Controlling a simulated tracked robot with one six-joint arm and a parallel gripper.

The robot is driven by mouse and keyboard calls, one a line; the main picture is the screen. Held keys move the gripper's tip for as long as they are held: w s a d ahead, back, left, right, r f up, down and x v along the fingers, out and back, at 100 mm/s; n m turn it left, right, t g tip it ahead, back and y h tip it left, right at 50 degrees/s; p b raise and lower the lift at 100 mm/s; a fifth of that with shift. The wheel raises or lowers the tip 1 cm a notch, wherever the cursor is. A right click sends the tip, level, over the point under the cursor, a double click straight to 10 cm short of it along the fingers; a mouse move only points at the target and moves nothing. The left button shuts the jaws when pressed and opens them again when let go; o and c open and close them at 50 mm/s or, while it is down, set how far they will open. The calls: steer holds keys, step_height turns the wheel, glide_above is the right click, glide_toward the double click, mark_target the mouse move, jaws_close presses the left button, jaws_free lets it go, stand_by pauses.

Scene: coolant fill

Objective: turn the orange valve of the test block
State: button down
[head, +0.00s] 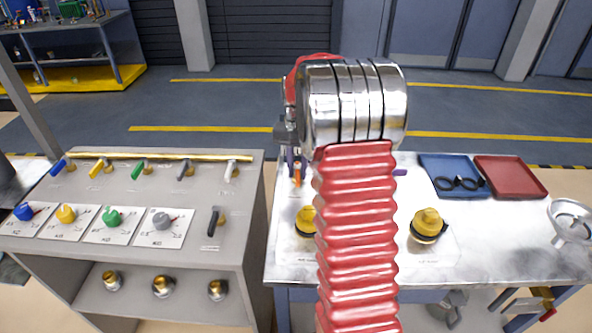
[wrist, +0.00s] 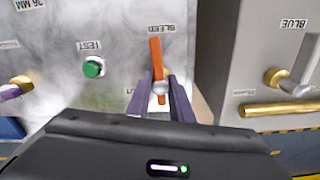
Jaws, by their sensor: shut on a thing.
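The orange valve (wrist: 156,54) has a flat lever handle on a pale panel; in the wrist view it stands about upright, leaning slightly. The lower part of the handle shows between the fingers. In the head view a bit of the orange valve (head: 298,174) shows just left of my red arm sleeve. My arm hides much of the test block there.
A green button (wrist: 93,67) and a purple-handled brass fitting (wrist: 17,86) sit left of the valve in the wrist view. The grey console (head: 245,215) with several coloured levers stands left. Yellow caps (head: 428,225), a blue tray (head: 441,166) and a red tray (head: 510,177) are on the bench.

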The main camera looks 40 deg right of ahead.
mark_target(297, 166)
steer(key=shift+w+a, duration=0.1)
steer(key=shift+a, duration=0.05)
steer(key=c, duration=1.9)
jaws_free()
steer(key=o, duration=0.3)
steer(key=shift+r, duration=0.15)
step_height(297, 166, up, 13)
steer(key=shift+r, duration=0.2)
